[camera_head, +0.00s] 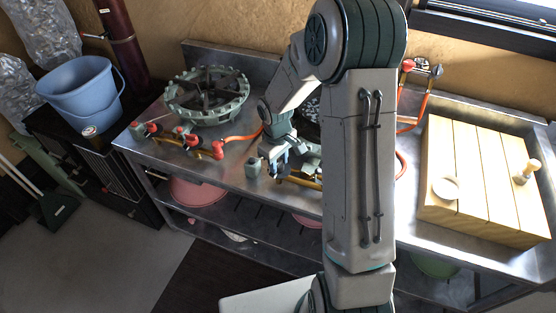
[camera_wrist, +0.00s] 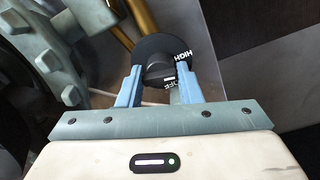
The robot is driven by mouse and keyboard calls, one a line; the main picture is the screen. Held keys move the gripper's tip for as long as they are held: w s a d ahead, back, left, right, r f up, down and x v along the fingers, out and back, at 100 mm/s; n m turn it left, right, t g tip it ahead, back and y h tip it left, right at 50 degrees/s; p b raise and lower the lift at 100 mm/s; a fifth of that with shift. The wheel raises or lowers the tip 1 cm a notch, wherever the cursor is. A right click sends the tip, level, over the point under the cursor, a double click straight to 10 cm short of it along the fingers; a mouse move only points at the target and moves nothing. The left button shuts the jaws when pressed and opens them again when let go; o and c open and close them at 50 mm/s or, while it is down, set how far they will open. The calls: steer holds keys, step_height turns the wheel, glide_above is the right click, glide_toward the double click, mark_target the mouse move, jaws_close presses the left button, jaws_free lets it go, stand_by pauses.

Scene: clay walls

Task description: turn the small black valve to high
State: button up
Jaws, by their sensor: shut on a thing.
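The small black valve (camera_wrist: 152,48) is a round black disc with a raised grip at its centre, in the upper middle of the wrist view. White letters reading HIGH sit at its upper right edge, and a second label, partly covered, sits lower by the right finger. My gripper (camera_wrist: 160,78) has its two blue fingers on either side of the valve's grip and is shut on it. In the head view my gripper (camera_head: 280,165) is at the front edge of the steel bench, and the valve there is mostly hidden by the fingers. I cannot tell exactly where the valve points.
A green ring burner (camera_head: 240,92) stands left on the steel bench (camera_head: 240,165), with red-handled valves (camera_head: 185,137) before it. A brass pipe (camera_wrist: 143,17) runs behind the black valve. A wooden board (camera_head: 465,150) lies right. A blue bucket (camera_head: 82,88) stands far left.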

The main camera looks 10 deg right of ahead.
steer(key=shift+w+a+r+n, duration=0.1)
steer(key=shift+n, duration=0.9)
steer(key=o, duration=0.9)
step_height(320, 180, up, 14)
steer(key=shift+s+a, duration=0.25)
steer(key=shift+s, duration=0.1)
